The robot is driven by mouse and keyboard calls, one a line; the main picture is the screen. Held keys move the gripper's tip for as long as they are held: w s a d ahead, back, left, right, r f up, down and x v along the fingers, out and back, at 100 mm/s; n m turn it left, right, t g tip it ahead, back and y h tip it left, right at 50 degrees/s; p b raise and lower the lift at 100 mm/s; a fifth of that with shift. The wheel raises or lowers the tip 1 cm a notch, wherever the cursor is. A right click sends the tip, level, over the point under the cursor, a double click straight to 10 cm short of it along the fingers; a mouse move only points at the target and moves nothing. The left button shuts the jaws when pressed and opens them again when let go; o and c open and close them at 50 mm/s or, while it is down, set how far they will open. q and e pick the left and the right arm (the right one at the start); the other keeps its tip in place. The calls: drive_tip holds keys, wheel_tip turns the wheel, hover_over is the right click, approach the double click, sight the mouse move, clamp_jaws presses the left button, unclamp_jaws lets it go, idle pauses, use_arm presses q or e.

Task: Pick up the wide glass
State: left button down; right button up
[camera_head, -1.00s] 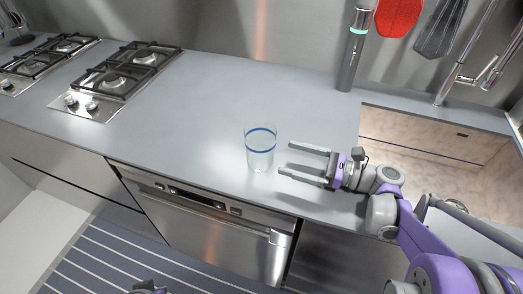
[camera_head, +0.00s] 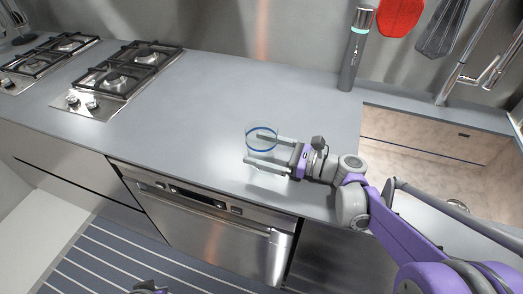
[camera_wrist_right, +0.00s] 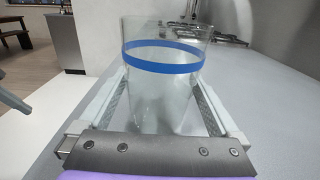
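The wide glass (camera_head: 262,133) is clear with a blue band near its rim. It stands upright on the grey counter near the front edge. My right gripper (camera_head: 249,148) is open, with one finger on either side of the glass. In the right wrist view the glass (camera_wrist_right: 163,70) fills the space between the two fingers (camera_wrist_right: 163,95); I cannot tell whether either finger touches it. My left gripper (camera_head: 148,287) shows only as a small dark piece at the bottom edge of the head view, and its fingers cannot be made out.
A gas hob (camera_head: 120,78) is set in the counter at the left. A dark cylinder with a teal ring (camera_head: 354,50) stands at the back. A sink (camera_head: 420,150) opens at the right. The counter (camera_head: 200,115) between hob and glass is clear.

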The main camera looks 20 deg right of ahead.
drive_tip(key=c, duration=1.1)
